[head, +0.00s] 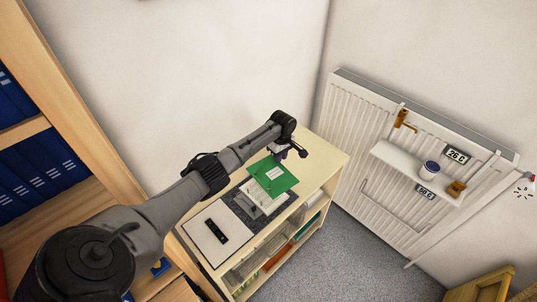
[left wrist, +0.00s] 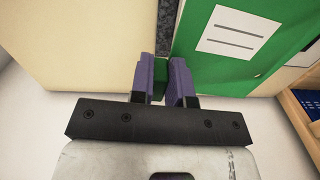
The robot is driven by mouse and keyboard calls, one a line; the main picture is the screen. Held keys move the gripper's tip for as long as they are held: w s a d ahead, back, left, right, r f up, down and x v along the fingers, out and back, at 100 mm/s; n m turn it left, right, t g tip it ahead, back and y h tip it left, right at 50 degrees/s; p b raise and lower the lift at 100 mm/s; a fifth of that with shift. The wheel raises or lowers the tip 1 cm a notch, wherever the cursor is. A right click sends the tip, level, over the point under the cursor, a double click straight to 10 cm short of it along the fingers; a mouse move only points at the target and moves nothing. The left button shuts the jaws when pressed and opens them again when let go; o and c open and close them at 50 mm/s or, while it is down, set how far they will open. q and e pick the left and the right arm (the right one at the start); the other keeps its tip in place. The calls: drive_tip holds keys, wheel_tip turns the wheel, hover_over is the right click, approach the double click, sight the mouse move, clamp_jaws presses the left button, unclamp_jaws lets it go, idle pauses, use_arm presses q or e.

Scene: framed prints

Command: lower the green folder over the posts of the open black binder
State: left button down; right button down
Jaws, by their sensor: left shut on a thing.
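The green folder (head: 275,177) with a white label is above the top of the low cabinet in the head view. It also fills the upper right of the left wrist view (left wrist: 220,70). My left gripper (head: 287,152) is at the folder's far edge. In the left wrist view its purple fingers (left wrist: 165,80) are shut on a green part of the folder. The open binder (head: 207,244) lies on the cabinet top, with pale inner faces and dark edges. The folder covers part of it. I cannot make out the posts clearly. My right gripper is not in view.
The cabinet top (head: 322,160) is bare on the right. A white radiator (head: 350,110) on the right carries a small shelf (head: 395,158) with a cup (head: 429,170). A wooden bookcase (head: 50,80) with blue binders stands on the left.

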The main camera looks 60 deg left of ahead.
sight(269, 158)
use_arm(q)
drive_tip(key=shift+n, duration=0.6)
drive_tip(key=s+a+f, duration=0.2)
drive_tip(key=s+a, duration=0.1)
drive_tip(key=shift+s+f, duration=0.1)
drive_tip(key=shift+s, duration=0.15)
drive_tip(key=shift+p, duration=0.35)
drive_tip(key=shift+d+p, duration=0.2)
drive_tip(key=shift+p, duration=0.35)
wheel_tip(269, 158, down, 3)
drive_tip(key=shift+f+b, duration=0.1)
drive_tip(key=shift+b, duration=1)
drive_tip(key=shift+f+b, duration=0.45)
drive_tip(key=shift+f, duration=0.35)
drive_tip(key=shift+f, duration=0.1)
drive_tip(key=shift+f+b, duration=0.45)
drive_tip(key=shift+f, duration=0.25)
drive_tip(key=shift+f+b, duration=0.35)
drive_tip(key=shift+f, duration=0.25)
